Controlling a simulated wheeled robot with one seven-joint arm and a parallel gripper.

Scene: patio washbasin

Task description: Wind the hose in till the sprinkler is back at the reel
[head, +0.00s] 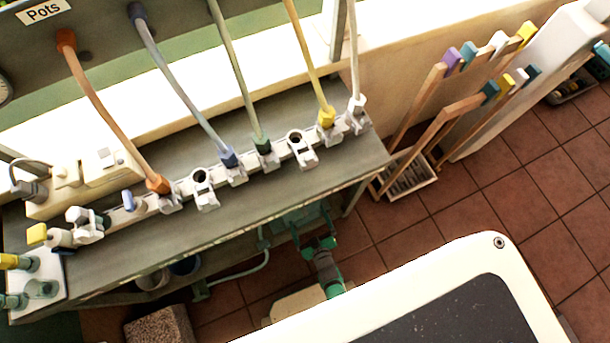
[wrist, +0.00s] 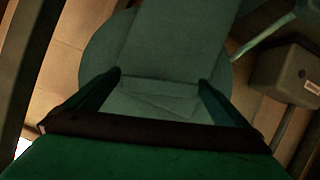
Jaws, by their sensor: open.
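My gripper (head: 320,243) is low in front of the bench, under its front edge in the head view. In the wrist view its two dark fingers (wrist: 160,80) stand apart with nothing gripped between them. A teal rounded body with a flat panel, which looks like the reel (wrist: 170,40), fills the view just beyond the fingers. I cannot tell whether they touch it. In the head view a teal part of it (head: 301,215) shows under the bench, mostly hidden by the bench top. I cannot make out the sprinkler or a crank handle.
The grey bench (head: 330,185) overhangs my gripper and carries a row of coloured hoses in white clamps. A teal pipe (head: 240,277) runs low to the left. A grey box (wrist: 290,80) is at right in the wrist view. Tiled floor (head: 490,190) is clear at right.

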